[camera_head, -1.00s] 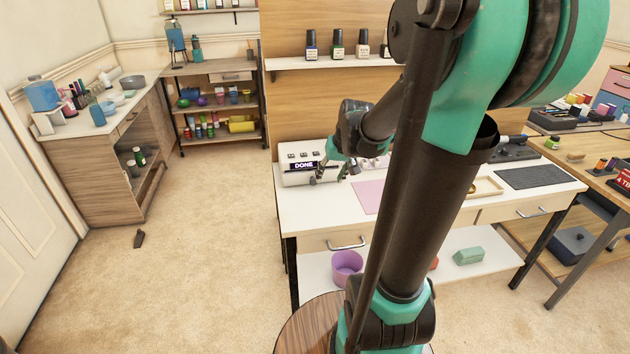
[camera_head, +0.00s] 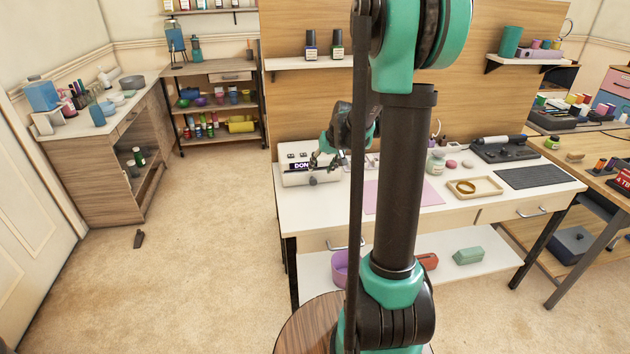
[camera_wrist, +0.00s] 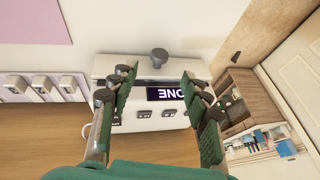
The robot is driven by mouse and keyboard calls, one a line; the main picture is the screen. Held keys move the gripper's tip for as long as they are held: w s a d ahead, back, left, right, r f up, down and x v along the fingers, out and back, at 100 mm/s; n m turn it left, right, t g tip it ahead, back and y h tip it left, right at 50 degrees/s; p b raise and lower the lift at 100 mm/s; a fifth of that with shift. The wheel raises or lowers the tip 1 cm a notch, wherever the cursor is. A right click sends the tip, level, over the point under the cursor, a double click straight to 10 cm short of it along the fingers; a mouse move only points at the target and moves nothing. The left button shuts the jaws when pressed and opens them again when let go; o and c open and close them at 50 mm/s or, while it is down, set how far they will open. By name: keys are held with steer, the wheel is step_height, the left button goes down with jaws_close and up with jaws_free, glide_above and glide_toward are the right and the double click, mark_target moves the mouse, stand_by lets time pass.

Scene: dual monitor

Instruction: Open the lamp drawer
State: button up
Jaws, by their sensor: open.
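The lamp is a white box with a dark display reading DONE, standing at the left end of the white table (camera_head: 284,199). Its body (camera_head: 290,168) is partly behind my gripper (camera_head: 323,161) in the head view. The lamp also fills the middle of the wrist view (camera_wrist: 112,66), upside down. A grey round knob (camera_wrist: 159,56) sticks out from its drawer front. My gripper (camera_wrist: 158,72) is open and empty, with its fingers over the lamp on both sides of the display. The knob lies beyond the fingertips, apart from them. I cannot tell whether the drawer is fully shut.
A pink mat (camera_head: 430,192), a tray with a ring (camera_head: 489,195) and a jar (camera_head: 436,163) lie on the table. White switch-like items (camera_wrist: 42,86) stand beside the lamp. The table has its own drawer handle (camera_head: 345,246).

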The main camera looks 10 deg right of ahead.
mark_target(314, 182)
steer(key=x, duration=0.8)
steer(key=shift+w+f, duration=0.1)
steer(key=shift+f, duration=0.1)
jaws_close()
